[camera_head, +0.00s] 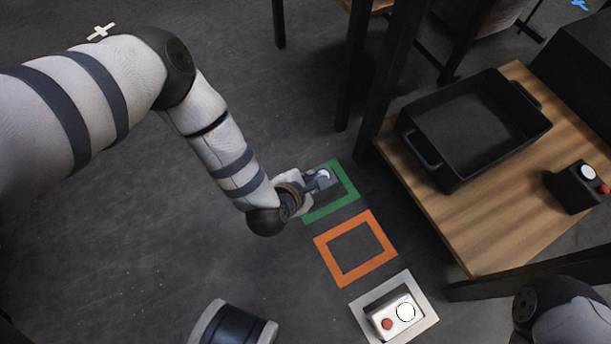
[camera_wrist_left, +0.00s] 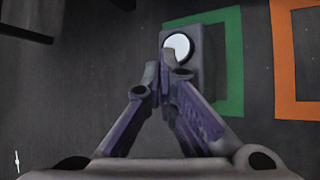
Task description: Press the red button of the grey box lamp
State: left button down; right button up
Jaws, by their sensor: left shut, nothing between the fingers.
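The grey box lamp (camera_head: 329,188) sits on the floor inside the green square frame (camera_head: 346,205). Its round white lamp (camera_head: 323,174) shows in the head view. In the left wrist view the grey box (camera_wrist_left: 207,60) and its white lamp (camera_wrist_left: 178,45) show just beyond the fingertips. The red button of this box is not visible in either view; the gripper covers part of the box. My left gripper (camera_head: 318,183) is shut and empty, with its fingertips over the box. Whether they touch it I cannot tell. My right gripper is not in view.
An orange square frame (camera_head: 322,249) lies empty beside the green one. A white box (camera_head: 397,317) with a red button stands in a pale frame. A wooden table (camera_head: 480,240) at right carries a black tray (camera_head: 450,178) and a black box (camera_head: 574,192) with a red button.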

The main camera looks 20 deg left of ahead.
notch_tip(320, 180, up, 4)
jog(key=p, duration=0.4)
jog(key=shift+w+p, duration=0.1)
jog(key=shift+p, duration=0.3)
